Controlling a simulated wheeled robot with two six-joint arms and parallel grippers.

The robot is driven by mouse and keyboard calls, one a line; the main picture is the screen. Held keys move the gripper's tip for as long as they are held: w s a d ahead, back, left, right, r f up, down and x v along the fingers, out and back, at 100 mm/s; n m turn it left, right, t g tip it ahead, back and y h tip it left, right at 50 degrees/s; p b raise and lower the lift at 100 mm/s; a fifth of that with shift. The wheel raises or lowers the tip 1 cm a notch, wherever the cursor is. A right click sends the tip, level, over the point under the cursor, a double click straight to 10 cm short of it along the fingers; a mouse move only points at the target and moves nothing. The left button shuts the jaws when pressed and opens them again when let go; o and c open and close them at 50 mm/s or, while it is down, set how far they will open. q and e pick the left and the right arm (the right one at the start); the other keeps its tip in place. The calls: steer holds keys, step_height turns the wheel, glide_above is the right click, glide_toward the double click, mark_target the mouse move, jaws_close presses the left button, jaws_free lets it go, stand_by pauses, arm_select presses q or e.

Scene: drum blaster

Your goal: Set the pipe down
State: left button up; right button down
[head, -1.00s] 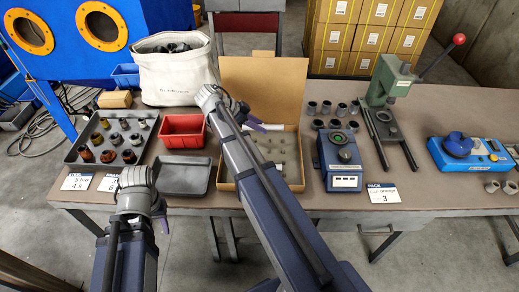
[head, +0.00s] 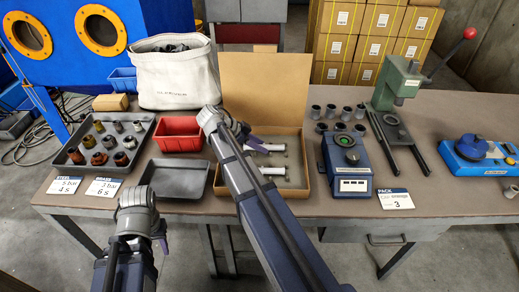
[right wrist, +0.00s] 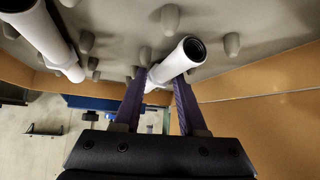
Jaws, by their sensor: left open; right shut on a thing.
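A white pipe (head: 272,148) lies between the fingers of my right gripper (head: 254,143), low over the pegged grey floor of an open cardboard box (head: 306,180). In the right wrist view, the purple fingers of the right gripper (right wrist: 158,100) are shut on this white pipe (right wrist: 180,60), whose dark open end points up and right among the pegs. A second white pipe (head: 264,171) lies in the box nearer the front; it also shows at the upper left of the right wrist view (right wrist: 42,32). My left gripper (head: 162,236) is open and empty in front of the table.
A red bin (head: 179,147) and an empty grey tray (head: 196,166) stand left of the box. A tray of metal fittings (head: 142,133) is further left. A blue device with a green button (head: 346,165) stands close right of the box. The raised box lid (head: 262,82) is behind.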

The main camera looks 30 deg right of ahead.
steer(key=shift+r, duration=0.1)
steer(key=shift+c, duration=2.3)
jaws_free()
